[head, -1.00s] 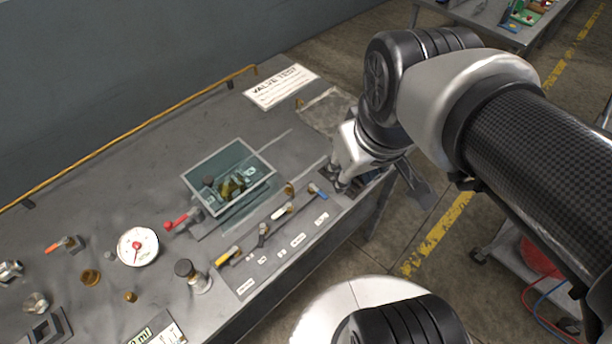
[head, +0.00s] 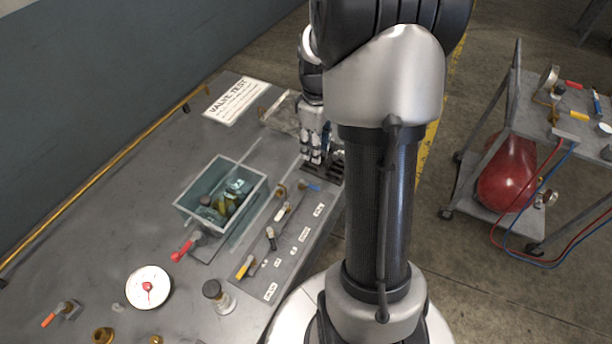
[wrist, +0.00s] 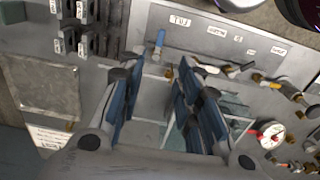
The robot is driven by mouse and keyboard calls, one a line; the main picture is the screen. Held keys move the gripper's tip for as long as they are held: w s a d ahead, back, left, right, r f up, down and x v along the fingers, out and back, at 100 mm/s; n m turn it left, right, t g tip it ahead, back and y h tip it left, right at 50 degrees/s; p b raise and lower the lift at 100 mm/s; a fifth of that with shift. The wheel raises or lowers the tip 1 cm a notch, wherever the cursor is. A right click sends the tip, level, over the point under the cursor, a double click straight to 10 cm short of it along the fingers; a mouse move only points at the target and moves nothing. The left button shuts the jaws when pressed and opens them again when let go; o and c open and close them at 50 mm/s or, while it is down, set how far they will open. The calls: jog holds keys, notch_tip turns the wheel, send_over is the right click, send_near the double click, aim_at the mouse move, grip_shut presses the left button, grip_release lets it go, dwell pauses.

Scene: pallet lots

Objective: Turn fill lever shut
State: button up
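A row of small valve levers stands on a labelled panel (head: 287,245) along the bench's front edge. They are a blue-handled lever (head: 308,187), a white one (head: 283,213), a black one (head: 271,238) and a yellow one (head: 245,266). The blue lever also shows in the wrist view (wrist: 159,44), ahead of my fingers. My gripper (head: 314,158) is above the bench beyond the blue lever, apart from it. In the wrist view its blue-padded fingers (wrist: 155,85) are spread and empty.
A water tank (head: 222,195) with a red lever (head: 185,247) stands behind the panel. A dial gauge (head: 148,288) and a black-knobbed fitting (head: 218,297) are nearer. A slotted black rack (head: 328,170) is by my gripper. A cart with a red cylinder (head: 507,174) stands right.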

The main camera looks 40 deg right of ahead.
aim_at(314, 187)
notch_tip(314, 187, down, 15)
jog(key=b, duration=0.4)
grip_shut()
dwell(0.4)
